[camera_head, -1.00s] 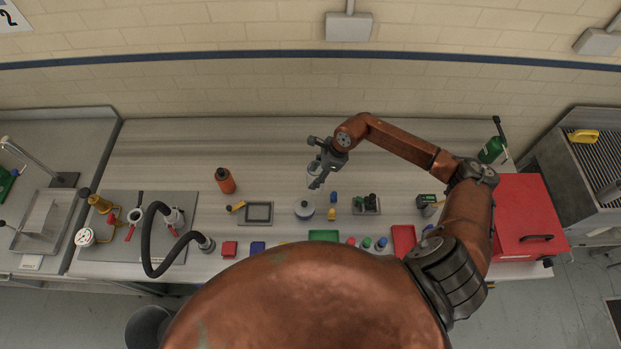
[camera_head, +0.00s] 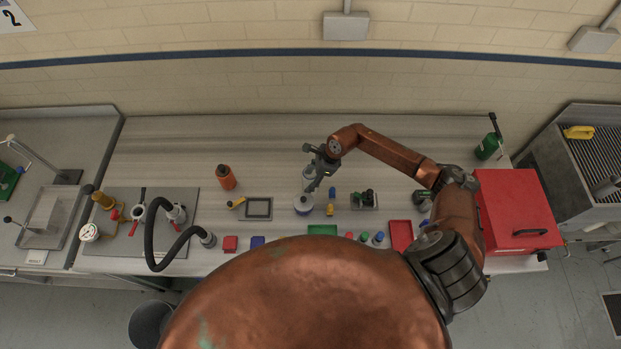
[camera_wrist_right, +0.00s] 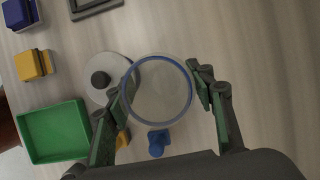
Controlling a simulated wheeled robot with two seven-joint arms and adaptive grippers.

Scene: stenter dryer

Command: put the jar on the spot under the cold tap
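The jar (camera_wrist_right: 158,92) is clear, with a blue rim, and sits between the two fingers of my right gripper (camera_wrist_right: 160,100) in the right wrist view. The finger pads appear to press on its sides. In the head view the jar (camera_head: 309,174) shows small and pale at my right gripper (camera_head: 314,176), just behind a grey round lidded pot (camera_head: 304,204). Taps with red handles (camera_head: 137,211) stand on a grey panel at the left. I cannot tell which is the cold tap, and no marked spot is clear. My left gripper is not in view.
A black hose (camera_head: 152,235) arches over the panel's right side. An orange bottle (camera_head: 226,177) and a grey frame (camera_head: 257,208) stand between the panel and the jar. The back of the table is clear.

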